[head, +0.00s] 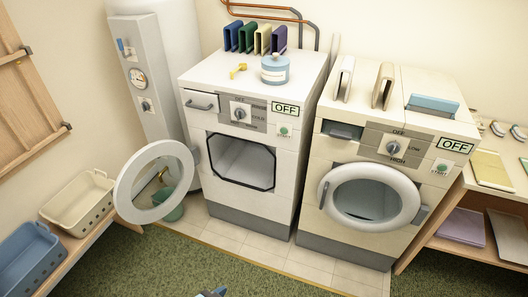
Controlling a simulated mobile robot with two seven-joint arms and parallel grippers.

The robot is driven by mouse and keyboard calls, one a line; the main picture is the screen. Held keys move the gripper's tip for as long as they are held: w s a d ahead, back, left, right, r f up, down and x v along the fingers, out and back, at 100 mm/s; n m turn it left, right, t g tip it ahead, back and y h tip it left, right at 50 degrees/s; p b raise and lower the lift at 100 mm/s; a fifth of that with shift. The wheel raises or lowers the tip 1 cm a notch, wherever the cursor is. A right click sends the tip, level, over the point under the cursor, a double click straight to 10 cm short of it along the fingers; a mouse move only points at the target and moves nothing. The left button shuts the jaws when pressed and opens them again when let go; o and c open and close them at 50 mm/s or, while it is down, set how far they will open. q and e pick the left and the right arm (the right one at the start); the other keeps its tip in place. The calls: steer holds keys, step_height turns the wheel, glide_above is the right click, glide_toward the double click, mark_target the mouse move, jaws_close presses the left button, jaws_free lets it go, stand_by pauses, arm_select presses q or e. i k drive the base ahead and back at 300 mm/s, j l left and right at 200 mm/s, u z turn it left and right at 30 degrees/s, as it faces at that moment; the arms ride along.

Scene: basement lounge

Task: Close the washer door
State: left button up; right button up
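The left machine (243,104), with a dial marked with a cold setting, appears to be the washer. Its round door (125,184), a white ring with a clear window, is swung wide open to the left. The dark-edged opening (241,163) is uncovered and looks empty. A small dark and blue tip (213,293) shows at the bottom edge, left of centre. It seems to be part of my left gripper, well apart from the door; whether it is open or shut is hidden. My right gripper is not in view.
The right machine (390,150) has its round door (370,197) shut. A low bench (97,226) with a cream basket (77,201) and a blue basket (28,255) stands at left, near the open door. A green bucket (168,210) is behind the door. Green carpet (190,266) in front is clear.

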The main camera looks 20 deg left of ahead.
mark_target(188, 158)
steer(key=j+u, duration=0.1)
steer(key=j, duration=0.35)
steer(key=i+j+u, duration=0.1)
steer(key=j, duration=0.3)
steer(key=i+j+u, duration=0.1)
steer(key=j, duration=0.35)
steer(key=i+j+u, duration=0.1)
steer(key=j, duration=0.3)
steer(key=i+j+u, duration=0.1)
steer(key=j, duration=0.3)
steer(key=i+j, duration=0.15)
steer(key=j, duration=0.25)
steer(key=i+j+u, duration=0.15)
steer(key=j, duration=0.25)
